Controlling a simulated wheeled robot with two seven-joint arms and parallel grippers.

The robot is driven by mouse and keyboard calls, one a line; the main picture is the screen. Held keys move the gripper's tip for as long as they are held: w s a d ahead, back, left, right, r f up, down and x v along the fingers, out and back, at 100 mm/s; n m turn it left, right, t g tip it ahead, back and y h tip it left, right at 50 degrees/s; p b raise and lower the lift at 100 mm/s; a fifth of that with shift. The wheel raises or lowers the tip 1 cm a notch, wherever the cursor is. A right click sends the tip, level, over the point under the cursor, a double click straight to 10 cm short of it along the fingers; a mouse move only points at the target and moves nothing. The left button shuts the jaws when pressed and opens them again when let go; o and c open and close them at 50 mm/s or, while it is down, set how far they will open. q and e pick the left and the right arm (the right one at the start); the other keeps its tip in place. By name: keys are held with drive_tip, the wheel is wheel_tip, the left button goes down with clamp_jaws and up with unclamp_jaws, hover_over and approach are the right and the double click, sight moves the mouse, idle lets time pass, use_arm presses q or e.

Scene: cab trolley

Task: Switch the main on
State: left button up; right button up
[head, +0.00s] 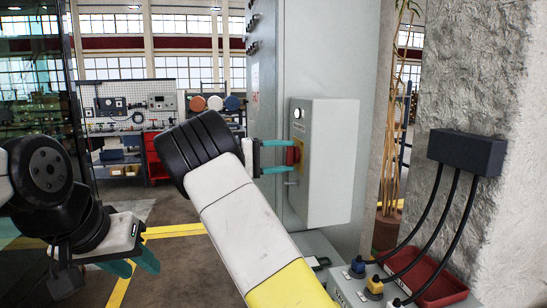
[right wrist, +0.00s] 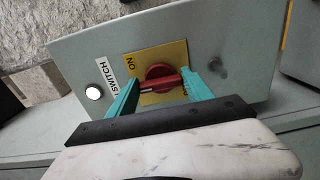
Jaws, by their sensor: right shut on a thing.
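The main switch is a red rotary knob (head: 293,154) on a yellow plate (right wrist: 178,52), on the front of a grey box (head: 334,150). In the right wrist view the knob (right wrist: 158,72) has a bar handle across it. My right gripper (right wrist: 155,90) is shut on this handle, one teal finger at each end. "ON" shows on the plate; another marking is partly hidden by the right finger. A white round lamp or button (right wrist: 93,92) sits beside the "SWITCH" label (right wrist: 104,74). My left gripper (head: 132,264) is open and empty at the lower left, away from the box.
A tall grey cabinet (head: 325,50) stands behind the box. At right, a dark wall box (head: 467,152) feeds black cables to plugs near a red tray (head: 440,283). A plant stands beside the rough pillar. Floor at left is open, with yellow lines.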

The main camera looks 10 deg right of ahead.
idle(0.4)
drive_tip(key=o, duration=1.4)
drive_tip(key=shift+c, duration=0.2)
drive_tip(key=a, duration=0.8)
drive_tip(key=shift+s, duration=0.1)
